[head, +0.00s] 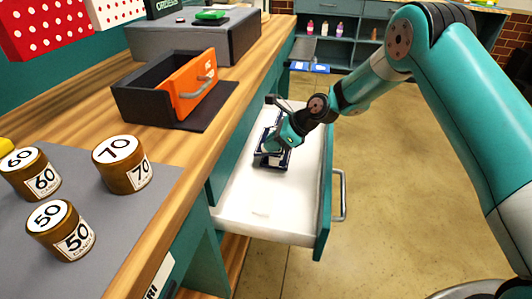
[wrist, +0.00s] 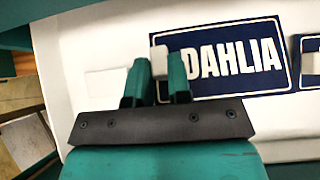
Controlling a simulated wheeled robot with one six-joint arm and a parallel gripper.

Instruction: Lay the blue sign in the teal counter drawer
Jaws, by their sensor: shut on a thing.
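The teal counter drawer (head: 265,205) is pulled open, with a white inside and a grey handle on its teal front. The blue sign (head: 272,161) is inside the drawer's outline, under my gripper (head: 283,144). In the wrist view the sign reads DAHLIA in white (wrist: 232,60). My gripper (wrist: 158,82) is shut at the sign's left end, with a small white piece between its fingers. A second blue panel with a white border (wrist: 311,60) is cut off at the right edge. I cannot tell whether the sign touches the drawer floor.
On the wooden counter (head: 150,135) stand a dark box with an orange front (head: 190,86) and round wooden weights (head: 122,163) marked 50, 60 and 70. A grey block (head: 195,38) is behind. The floor (head: 385,190) right of the drawer is clear.

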